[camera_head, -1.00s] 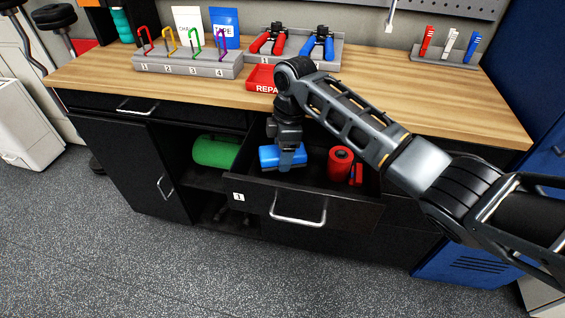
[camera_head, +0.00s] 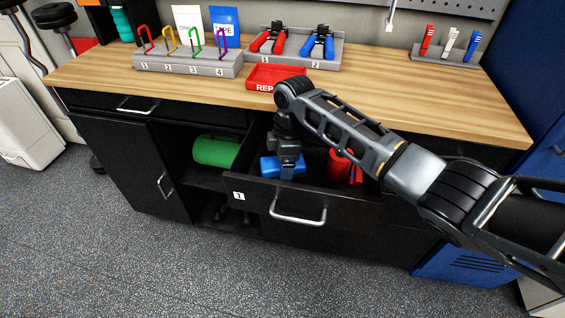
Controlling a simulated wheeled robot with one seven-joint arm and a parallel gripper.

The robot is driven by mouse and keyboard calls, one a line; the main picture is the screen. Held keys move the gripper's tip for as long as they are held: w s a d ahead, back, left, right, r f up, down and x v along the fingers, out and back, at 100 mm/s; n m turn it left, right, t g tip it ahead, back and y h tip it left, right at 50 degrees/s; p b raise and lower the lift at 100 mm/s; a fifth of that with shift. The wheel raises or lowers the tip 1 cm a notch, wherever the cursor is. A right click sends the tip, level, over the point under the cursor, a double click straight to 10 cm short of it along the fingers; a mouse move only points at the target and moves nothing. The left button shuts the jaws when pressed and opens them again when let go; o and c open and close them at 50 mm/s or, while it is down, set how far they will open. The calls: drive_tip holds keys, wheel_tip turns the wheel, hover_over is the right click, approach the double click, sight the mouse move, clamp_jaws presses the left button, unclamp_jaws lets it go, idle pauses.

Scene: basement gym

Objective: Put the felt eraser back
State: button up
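The felt eraser looks like a blue block (camera_head: 270,167). It is inside the open drawer (camera_head: 250,195) marked 1, in the left part, behind the drawer front. My gripper (camera_head: 287,172) points down into the drawer, with its fingers at the block and one finger in front of it. It appears shut on the block. The drawer front and my gripper hide part of the block, and I cannot tell whether its underside touches the drawer floor.
A red roll (camera_head: 338,165) and small red and blue items lie at the drawer's right. A green cylinder (camera_head: 216,150) sits in the open cabinet left of it. The worktop (camera_head: 420,95) carries a red tray (camera_head: 275,76), a rack of colored clips (camera_head: 190,64) and pliers (camera_head: 318,43).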

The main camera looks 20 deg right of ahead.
drive_tip(key=r, duration=0.4)
drive_tip(key=d+r, duration=0.1)
drive_tip(key=r, duration=0.7)
drive_tip(key=shift+s+d+r, duration=0.1)
drive_tip(key=shift+s+d, duration=0.05)
drive_tip(key=shift+d, duration=0.05)
idle(0.4)
idle(0.7)
